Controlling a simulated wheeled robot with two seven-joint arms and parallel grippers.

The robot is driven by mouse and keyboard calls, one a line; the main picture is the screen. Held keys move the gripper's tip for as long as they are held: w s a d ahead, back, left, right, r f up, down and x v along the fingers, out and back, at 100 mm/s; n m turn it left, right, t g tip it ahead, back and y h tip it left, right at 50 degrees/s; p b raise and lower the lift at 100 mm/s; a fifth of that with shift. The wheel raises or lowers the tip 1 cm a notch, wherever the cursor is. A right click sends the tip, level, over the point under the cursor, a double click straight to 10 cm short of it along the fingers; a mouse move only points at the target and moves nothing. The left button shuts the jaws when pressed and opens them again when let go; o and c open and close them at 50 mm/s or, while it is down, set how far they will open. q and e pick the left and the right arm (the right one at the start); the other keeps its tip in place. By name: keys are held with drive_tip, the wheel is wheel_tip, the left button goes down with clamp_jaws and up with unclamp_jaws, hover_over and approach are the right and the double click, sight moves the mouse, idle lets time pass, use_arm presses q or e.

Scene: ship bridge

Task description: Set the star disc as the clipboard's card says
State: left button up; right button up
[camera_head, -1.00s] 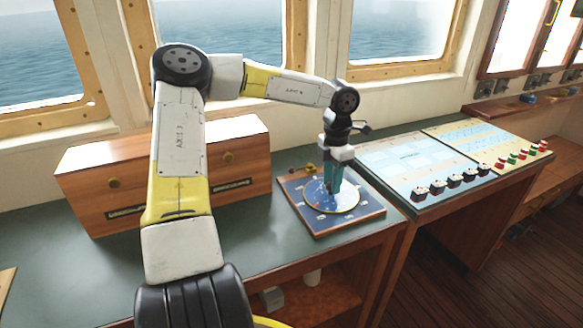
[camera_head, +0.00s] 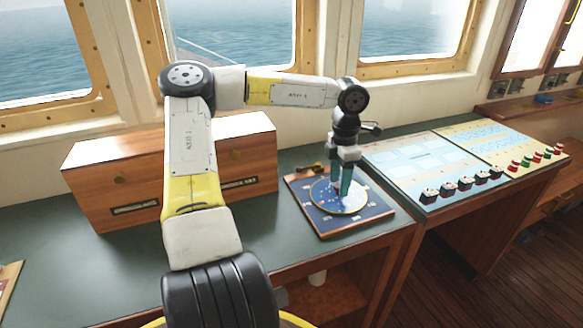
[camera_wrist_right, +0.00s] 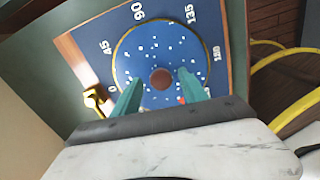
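The star disc (camera_head: 325,202) is a round blue plate with white dots and a yellow rim, on a blue square board with a wooden edge. In the right wrist view the disc (camera_wrist_right: 140,55) has a round brown knob (camera_wrist_right: 161,79) at its middle, and the board shows 0, 45, 90, 135 and 180. My right gripper (camera_head: 344,192) points down over the disc. Its two teal fingers (camera_wrist_right: 160,89) stand apart on either side of the knob, with gaps showing. A clipboard card cannot be made out. My left gripper is out of view.
A brass piece (camera_wrist_right: 95,99) sits at the board's edge. A wooden box (camera_head: 95,180) stands left on the green counter (camera_head: 60,262). A chart panel (camera_head: 405,160) with black knobs (camera_head: 465,184) and coloured buttons is to the right. A tan flat edge (camera_head: 8,280) shows at far left.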

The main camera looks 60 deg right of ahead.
wheel_tip(320, 180, up, 8)
drive_tip(key=shift+f, duration=0.1)
idle(0.6)
drive_tip(key=shift+a, duration=0.1)
